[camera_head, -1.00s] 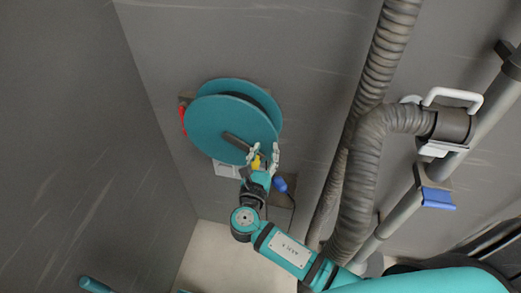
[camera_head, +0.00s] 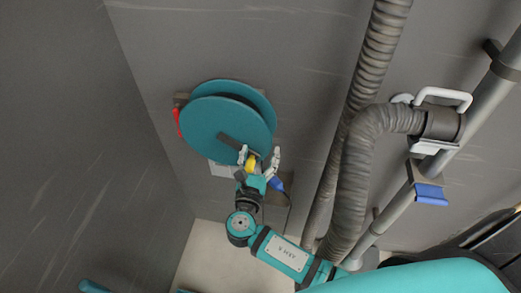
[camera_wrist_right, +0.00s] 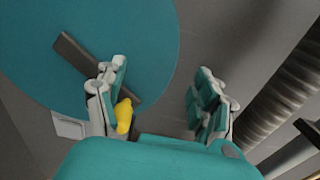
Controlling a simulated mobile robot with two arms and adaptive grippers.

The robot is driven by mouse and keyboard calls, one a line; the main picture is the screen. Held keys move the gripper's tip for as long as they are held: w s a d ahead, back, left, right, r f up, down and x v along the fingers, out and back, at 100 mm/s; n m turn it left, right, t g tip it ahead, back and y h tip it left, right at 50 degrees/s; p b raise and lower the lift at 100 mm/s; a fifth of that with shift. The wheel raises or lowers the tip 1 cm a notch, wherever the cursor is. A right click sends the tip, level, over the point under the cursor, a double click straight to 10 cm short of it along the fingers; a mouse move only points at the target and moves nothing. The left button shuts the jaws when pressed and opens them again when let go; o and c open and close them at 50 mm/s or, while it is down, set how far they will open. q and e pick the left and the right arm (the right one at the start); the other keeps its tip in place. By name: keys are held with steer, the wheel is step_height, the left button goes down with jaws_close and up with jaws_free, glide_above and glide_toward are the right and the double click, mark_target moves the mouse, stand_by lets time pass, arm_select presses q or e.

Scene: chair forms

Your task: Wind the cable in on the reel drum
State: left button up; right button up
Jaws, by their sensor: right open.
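The reel drum (camera_head: 222,122) is a pair of teal discs mounted on the grey wall. A dark crank arm (camera_head: 236,142) runs from near its middle down to the right, with a yellow crank handle (camera_head: 250,162) at its outer end. My right gripper (camera_head: 258,156) is open, its fingers on either side of the yellow handle. In the right wrist view the yellow handle (camera_wrist_right: 123,116) lies close to the inside of the left finger, with a gap to the right finger. A blue plug (camera_head: 277,184) hangs just right of the gripper. My left gripper is out of view.
A red part (camera_head: 177,122) sticks out at the drum's left edge. A thick ribbed hose (camera_head: 355,175) runs down the wall to the right. A pipe with a white handle (camera_head: 444,97) and a blue clip (camera_head: 430,193) is farther right. The left wall is bare.

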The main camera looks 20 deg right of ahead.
steer(key=p+v, duration=0.2)
steer(key=v, duration=0.6)
steer(key=shift+s+a, duration=0.25)
steer(key=shift+s, duration=0.05)
